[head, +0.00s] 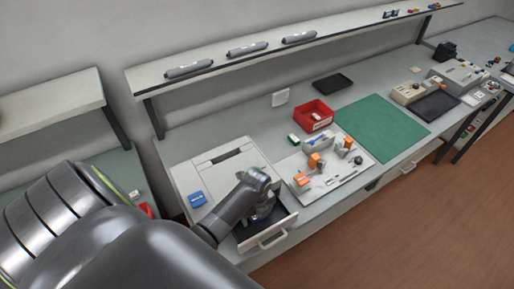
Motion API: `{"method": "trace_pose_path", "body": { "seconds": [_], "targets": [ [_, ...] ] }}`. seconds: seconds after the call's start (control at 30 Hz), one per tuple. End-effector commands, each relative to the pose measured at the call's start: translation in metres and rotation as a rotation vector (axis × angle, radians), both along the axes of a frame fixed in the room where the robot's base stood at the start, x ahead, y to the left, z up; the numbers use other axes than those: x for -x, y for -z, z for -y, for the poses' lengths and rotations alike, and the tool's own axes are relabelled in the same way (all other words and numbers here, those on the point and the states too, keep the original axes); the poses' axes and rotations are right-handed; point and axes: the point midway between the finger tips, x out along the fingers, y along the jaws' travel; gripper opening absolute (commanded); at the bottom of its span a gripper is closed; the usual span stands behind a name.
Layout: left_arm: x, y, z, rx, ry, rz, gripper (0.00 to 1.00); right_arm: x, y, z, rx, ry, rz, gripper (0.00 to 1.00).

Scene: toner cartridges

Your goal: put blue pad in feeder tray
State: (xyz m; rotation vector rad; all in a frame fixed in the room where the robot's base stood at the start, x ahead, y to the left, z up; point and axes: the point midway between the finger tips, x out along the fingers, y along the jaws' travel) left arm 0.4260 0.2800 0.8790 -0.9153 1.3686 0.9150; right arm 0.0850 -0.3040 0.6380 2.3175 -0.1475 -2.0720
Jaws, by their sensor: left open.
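A small blue pad (197,200) with a pale mark lies on the left part of the top of a light grey machine. The machine's feeder tray (290,221) appears to be pulled out at the front, with a dark inside and a handle on its front. My left gripper (268,211) is open and points down over the tray, to the right of the blue pad and apart from it. My wrist and fingers hide part of the tray, so I cannot tell what lies beneath them. My right gripper is out of view.
Right of the machine, a white board (338,185) holds orange-topped parts. Behind it stand a red bin (314,118) and a small green-and-white item (293,139). A green mat (383,127) lies bare farther right. A shelf (350,29) with grey cylinders runs above the bench.

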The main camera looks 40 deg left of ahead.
Motion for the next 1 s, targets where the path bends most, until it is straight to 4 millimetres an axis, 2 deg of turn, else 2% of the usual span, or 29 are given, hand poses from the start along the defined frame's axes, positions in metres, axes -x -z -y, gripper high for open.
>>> {"method": "trace_pose_path", "body": {
  "seconds": [0.1,0.37,0.8,1.0],
  "targets": [
    [-0.001,-0.001,0.0,0.0,0.0,0.001,0.75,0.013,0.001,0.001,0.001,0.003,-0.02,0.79],
    [-0.001,-0.017,0.0,0.0,0.0,0.004,0.75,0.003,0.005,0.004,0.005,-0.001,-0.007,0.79],
    [-0.001,-0.093,0.0,-0.001,0.001,0.005,0.75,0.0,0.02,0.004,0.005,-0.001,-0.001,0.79],
    [-0.001,-0.115,0.0,0.0,0.0,0.002,0.75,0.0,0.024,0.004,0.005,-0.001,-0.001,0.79]
  ]
}}
